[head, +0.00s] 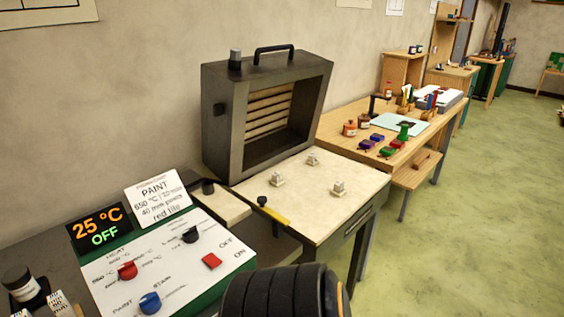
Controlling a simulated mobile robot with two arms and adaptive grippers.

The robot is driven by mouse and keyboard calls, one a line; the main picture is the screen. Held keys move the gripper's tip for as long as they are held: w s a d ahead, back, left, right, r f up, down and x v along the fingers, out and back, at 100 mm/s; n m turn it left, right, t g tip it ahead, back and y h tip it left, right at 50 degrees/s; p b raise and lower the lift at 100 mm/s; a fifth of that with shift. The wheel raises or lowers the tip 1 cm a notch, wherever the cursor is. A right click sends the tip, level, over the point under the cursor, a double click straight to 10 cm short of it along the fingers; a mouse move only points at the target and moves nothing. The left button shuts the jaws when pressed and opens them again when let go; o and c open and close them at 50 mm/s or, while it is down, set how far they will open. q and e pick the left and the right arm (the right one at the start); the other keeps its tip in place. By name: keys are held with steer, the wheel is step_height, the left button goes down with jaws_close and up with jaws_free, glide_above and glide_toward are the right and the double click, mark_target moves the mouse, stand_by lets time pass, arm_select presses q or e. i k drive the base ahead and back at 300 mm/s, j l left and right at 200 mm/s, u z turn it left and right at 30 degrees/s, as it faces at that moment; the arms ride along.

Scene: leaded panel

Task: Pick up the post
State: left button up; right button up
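Several small pale blocks, possibly kiln posts, stand apart on the cream-topped table in front of the kiln: a left one (277,179), a back one (313,159) and a right one (339,187). I cannot tell which of them, if any, is the post. Neither of my grippers shows. A dark ribbed rounded part at the bottom middle looks like a piece of my own arm, and it hides part of the floor and the table's near side.
An open dark kiln (222,120) stands behind the cream tabletop (310,205). A control panel (170,262) with knobs and a "25 °C OFF" display (101,227) is at left. A yellow-handled tool (273,212) lies at the table's left edge. Green floor (470,230) is clear at right.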

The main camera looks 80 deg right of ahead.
mark_target(338, 187)
steer(key=z, duration=3.1)
steer(key=i+l, duration=0.1)
